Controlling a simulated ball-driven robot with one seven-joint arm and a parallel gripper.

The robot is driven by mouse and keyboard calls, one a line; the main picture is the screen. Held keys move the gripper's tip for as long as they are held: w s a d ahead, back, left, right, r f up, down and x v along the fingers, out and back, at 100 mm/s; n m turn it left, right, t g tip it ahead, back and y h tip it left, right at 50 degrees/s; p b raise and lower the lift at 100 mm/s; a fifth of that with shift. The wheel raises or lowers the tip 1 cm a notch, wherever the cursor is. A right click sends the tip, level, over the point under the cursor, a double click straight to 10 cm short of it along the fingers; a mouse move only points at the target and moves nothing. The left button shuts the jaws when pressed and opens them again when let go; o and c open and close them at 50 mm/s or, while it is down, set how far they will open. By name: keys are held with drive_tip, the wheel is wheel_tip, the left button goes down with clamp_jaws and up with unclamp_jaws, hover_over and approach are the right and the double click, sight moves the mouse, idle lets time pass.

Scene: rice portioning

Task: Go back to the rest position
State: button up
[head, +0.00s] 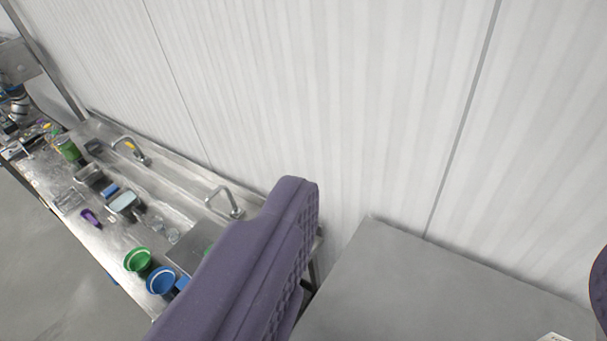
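My gripper (450,225) shows as two purple fingers, one large in the middle of the head view and one cut off at the right edge. The fingers are wide apart with nothing between them, and the left one shows its ribbed inner pad. Behind and below the gap is a bare grey tabletop (400,280). The gripper touches nothing that I can see. The left finger hides part of the steel sink counter.
A steel sink counter (185,160) runs along the white panelled wall (320,90). It holds a green bowl (137,260), a blue bowl (160,281), several containers and taps. A white item (553,338) is cut off at the bottom right. Grey floor (45,270) is clear.

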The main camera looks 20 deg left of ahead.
drive_tip(key=shift+r, duration=0.4)
drive_tip(key=shift+a, duration=0.1)
wheel_tip(320, 180, down, 41)
drive_tip(key=b, duration=4.1)
drive_tip(key=shift+f, duration=0.2)
